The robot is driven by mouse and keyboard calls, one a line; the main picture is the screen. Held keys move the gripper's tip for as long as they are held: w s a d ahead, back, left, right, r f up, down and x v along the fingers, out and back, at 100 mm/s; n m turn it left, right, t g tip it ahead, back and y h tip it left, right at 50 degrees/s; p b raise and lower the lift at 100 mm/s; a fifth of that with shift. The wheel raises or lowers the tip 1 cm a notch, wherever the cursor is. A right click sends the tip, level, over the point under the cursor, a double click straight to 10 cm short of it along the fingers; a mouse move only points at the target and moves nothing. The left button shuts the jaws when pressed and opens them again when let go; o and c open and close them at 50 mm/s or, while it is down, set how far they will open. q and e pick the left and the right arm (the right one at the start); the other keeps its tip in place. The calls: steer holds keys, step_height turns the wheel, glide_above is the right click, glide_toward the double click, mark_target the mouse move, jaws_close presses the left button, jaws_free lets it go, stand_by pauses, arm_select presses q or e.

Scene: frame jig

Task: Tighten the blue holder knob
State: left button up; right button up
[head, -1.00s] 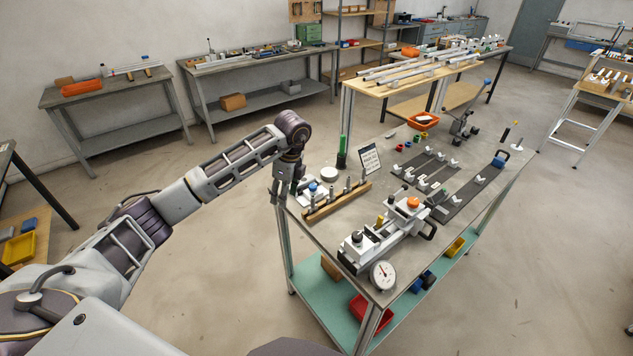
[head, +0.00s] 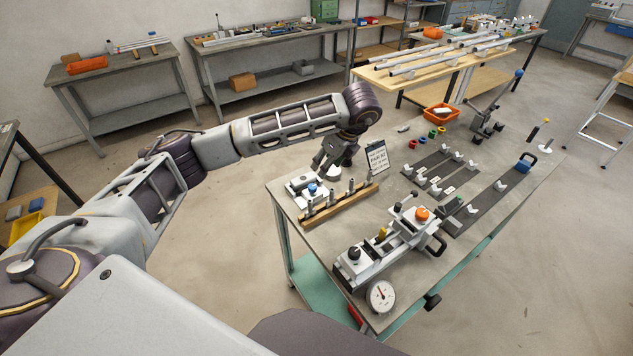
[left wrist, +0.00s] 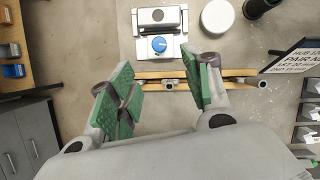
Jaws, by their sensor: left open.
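The blue holder knob (head: 312,188) sits on top of a small white holder (head: 297,188) at the table's near left corner. In the left wrist view the knob (left wrist: 159,44) is a round blue cap with a white mark, on the light holder block (left wrist: 142,52). My left gripper (head: 324,168) is above the table, close to the holder and apart from the knob. In the left wrist view its green-padded fingers (left wrist: 158,76) are spread and empty, with the knob ahead of the gap between them. My right gripper is out of view.
A wooden rack (head: 340,203) with several metal pegs stands right beside the holder. A printed sign (head: 377,157) stands behind it.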

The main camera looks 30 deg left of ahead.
mark_target(313, 187)
arm_select(q)
steer(key=p+x, duration=0.2)
steer(key=x, duration=1.1)
steer(key=shift+a+f+p, duration=0.1)
steer(key=shift+f+p, duration=0.2)
steer(key=shift+f, duration=0.05)
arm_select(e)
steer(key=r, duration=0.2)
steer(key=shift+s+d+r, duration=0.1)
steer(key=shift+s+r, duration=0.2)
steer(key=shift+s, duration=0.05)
arm_select(q)
steer(key=c, duration=1)
steer(key=shift+c, duration=0.2)
